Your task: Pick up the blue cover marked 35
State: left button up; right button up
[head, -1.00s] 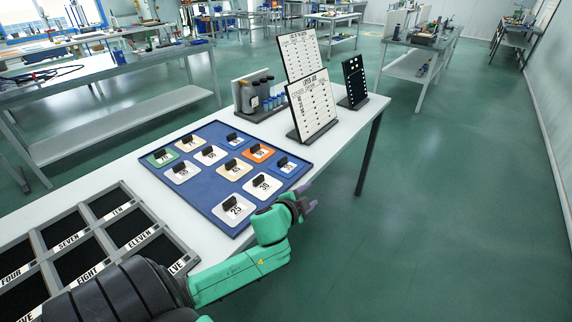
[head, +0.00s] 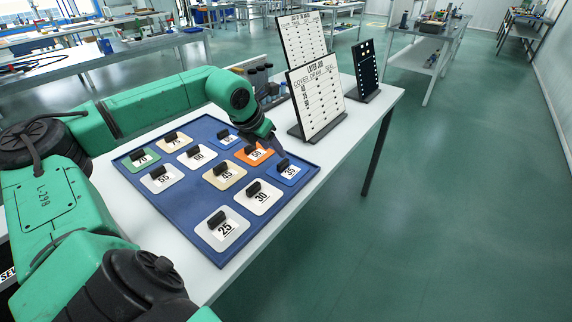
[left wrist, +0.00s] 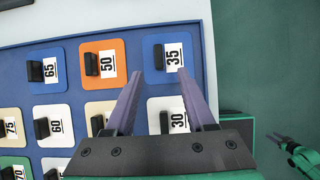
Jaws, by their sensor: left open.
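The blue cover marked 35 (head: 291,173) lies at the far right corner of the blue tray (head: 228,262). It has a black upright grip block. In the left wrist view the cover (left wrist: 157,73) is just beyond my fingertips, its black block between their lines. My left gripper (head: 279,151) is above the tray near the orange and blue 35 covers. Its purple fingers (left wrist: 160,73) are apart and empty. A green arm end with dark tips (left wrist: 280,141), likely my right gripper, shows at the lower right of the left wrist view, too small to read.
An orange cover marked 50 (head: 253,154) and a white cover marked 30 (head: 263,198) lie beside the blue one. Another blue cover, marked 65 (left wrist: 48,72), is further left. A letter board (head: 317,97) stands behind the tray. Floor is free right of the table.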

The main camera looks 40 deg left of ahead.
aim_at(283, 161)
pick_arm(q)
jog(key=x, duration=0.3)
jog(key=shift+w+a+f+p, duration=0.2)
jog(key=shift+w+p, duration=0.05)
jog(key=shift+p, duration=0.15)
jog(key=p+x, duration=0.1)
jog(key=x, duration=0.4)
jog(key=shift+s, duration=0.1)
grip_shut()
pick_arm(e)
jog(key=r, duration=0.3)
jog(key=shift+w+a, duration=0.35)
